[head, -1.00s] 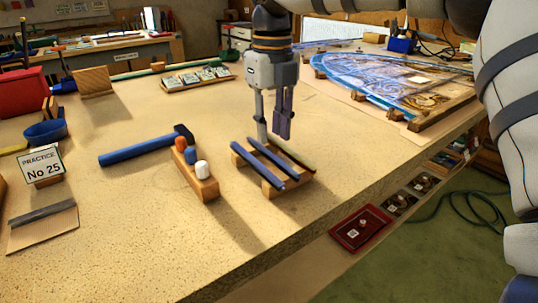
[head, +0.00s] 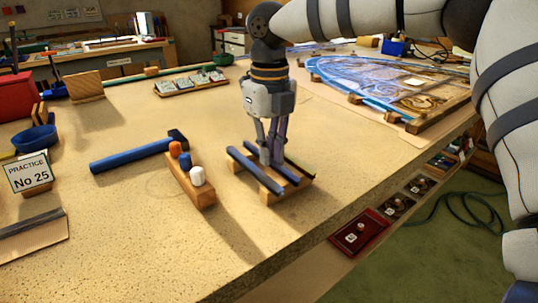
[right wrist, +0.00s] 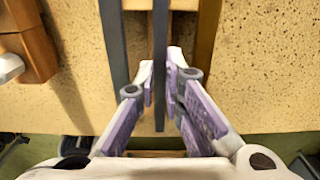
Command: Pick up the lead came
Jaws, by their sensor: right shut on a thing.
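Several dark, thin lead came strips lie side by side across a small wooden rack (head: 268,196) on the bench. My right gripper (head: 271,160) points straight down over the rack, its fingers at the middle strip. In the right wrist view, the fingers (right wrist: 166,72) are shut on this lead came (right wrist: 160,34), which runs between them. Another strip lies to its left, seen in the head view (head: 254,170) and the right wrist view (right wrist: 114,40), apart from the fingers. I cannot tell whether the held strip is clear of the rack. My left gripper is not in view.
A wooden block (head: 190,180) with orange, blue and white pegs stands just left of the rack, beside a blue-handled hammer (head: 130,156). The leaded panel (head: 390,82) lies at the back right.

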